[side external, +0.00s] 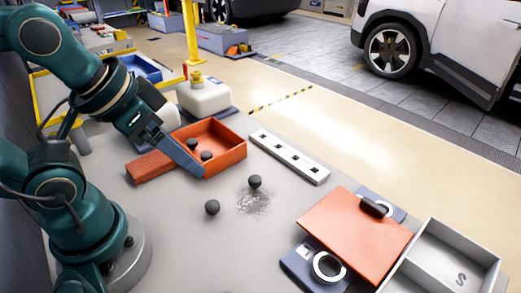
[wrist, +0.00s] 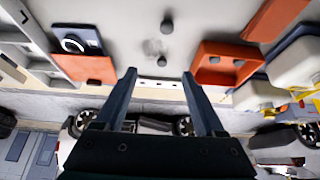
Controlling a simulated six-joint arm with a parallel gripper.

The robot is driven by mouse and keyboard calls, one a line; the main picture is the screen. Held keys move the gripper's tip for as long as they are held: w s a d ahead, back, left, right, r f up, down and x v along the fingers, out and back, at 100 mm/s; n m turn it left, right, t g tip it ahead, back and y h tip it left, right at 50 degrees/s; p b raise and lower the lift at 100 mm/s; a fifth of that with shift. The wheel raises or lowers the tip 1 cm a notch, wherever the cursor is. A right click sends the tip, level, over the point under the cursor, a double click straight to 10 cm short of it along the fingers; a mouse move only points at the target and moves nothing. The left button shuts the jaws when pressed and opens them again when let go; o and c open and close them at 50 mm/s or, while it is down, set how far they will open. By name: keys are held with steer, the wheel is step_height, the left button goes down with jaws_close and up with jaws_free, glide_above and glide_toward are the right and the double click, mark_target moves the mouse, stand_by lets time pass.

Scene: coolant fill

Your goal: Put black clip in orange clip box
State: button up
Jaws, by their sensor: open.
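The orange clip box (side external: 236,152) is an open tray on the grey table, with two dark round clips (side external: 192,143) inside. It also shows in the wrist view (wrist: 205,76), right of my gripper. Two more black clips lie loose on the table, one nearer my base (side external: 212,207) and one beside a speckled patch (side external: 255,181). Both loose clips show in the wrist view, one far (wrist: 167,26) and one nearer (wrist: 161,61). My gripper (wrist: 158,73) is open and empty. In the side view its finger (side external: 180,153) crosses in front of the box's left side.
A white strip with square holes (side external: 290,155) lies right of the box. An orange panel with a black handle (side external: 350,230) lies over blue-grey parts at front right, beside a divided white bin (side external: 440,235). A white canister (side external: 203,97) stands behind the box. The table's middle is largely clear.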

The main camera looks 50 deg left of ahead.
stand_by(0.4)
steer(key=m+g, duration=0.3)
steer(key=g, duration=0.2)
glide_above(212, 204)
steer(key=f, duration=0.8)
steer(key=shift+w+d+f, duration=0.1)
steer(key=shift+w+f, duration=0.05)
steer(key=shift+w, duration=0.1)
steer(key=shift+s+f+g, duration=0.25)
steer(key=shift+f+g, duration=0.05)
steer(key=shift+f, duration=2.8)
jaws_close()
